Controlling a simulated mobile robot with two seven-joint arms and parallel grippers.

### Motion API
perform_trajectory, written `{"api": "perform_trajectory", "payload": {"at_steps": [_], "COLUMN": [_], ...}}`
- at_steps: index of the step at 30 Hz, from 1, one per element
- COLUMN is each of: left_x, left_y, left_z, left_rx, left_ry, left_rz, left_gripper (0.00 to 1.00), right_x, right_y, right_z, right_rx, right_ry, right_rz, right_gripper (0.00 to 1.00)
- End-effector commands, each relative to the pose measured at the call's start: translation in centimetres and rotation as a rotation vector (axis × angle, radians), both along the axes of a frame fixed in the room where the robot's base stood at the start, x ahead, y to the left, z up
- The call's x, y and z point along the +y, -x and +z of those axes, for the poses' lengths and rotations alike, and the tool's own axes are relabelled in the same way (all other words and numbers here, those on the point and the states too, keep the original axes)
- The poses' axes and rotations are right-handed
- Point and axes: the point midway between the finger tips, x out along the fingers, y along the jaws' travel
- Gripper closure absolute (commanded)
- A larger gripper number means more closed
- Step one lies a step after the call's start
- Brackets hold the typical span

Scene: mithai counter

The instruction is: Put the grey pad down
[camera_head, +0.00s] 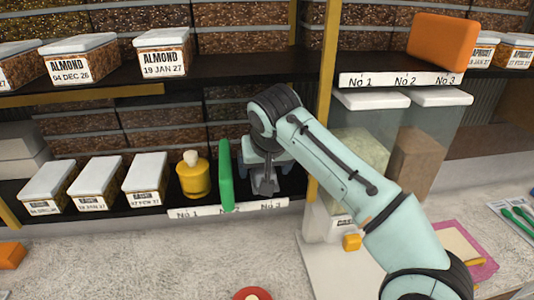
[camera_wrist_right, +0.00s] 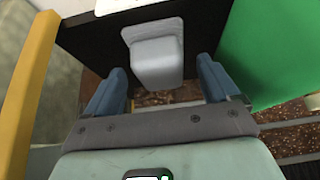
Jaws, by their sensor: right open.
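The grey pad (camera_wrist_right: 157,62) is between the two blue fingers of my right gripper (camera_wrist_right: 161,80) in the right wrist view, with a gap on each side. My left gripper is out of view.
A green block (camera_head: 226,175) stands close left of the gripper, beside a yellow pot (camera_head: 193,177). A yellow post (camera_head: 327,80) rises close to its right. The upper shelf (camera_head: 230,68) is above. A numbered white strip (camera_head: 195,212) lines the lower shelf's front edge.

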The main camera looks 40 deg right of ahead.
Motion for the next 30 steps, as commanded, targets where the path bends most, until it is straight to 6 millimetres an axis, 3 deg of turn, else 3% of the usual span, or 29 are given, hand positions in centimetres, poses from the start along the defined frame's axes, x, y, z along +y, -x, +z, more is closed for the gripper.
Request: {"api": "perform_trajectory", "payload": {"at_steps": [6,12,19,30], "left_x": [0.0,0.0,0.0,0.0], "left_y": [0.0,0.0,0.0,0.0], "left_z": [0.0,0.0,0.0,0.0], "left_rx": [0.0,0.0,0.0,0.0], "left_ry": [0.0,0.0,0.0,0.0], "left_rz": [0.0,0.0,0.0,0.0], "left_gripper": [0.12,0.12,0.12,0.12], "right_x": [1.3,2.1,2.4,2.4], "right_y": [2.1,3.7,4.4,4.5], "right_z": [4.4,7.4,8.7,8.7], "right_rx": [-0.005,-0.001,0.001,0.001], "right_ry": [-0.001,0.0,-0.001,0.0], "right_rz": [0.003,0.003,0.001,0.001], "right_gripper": [0.12,0.12,0.12,0.12]}}
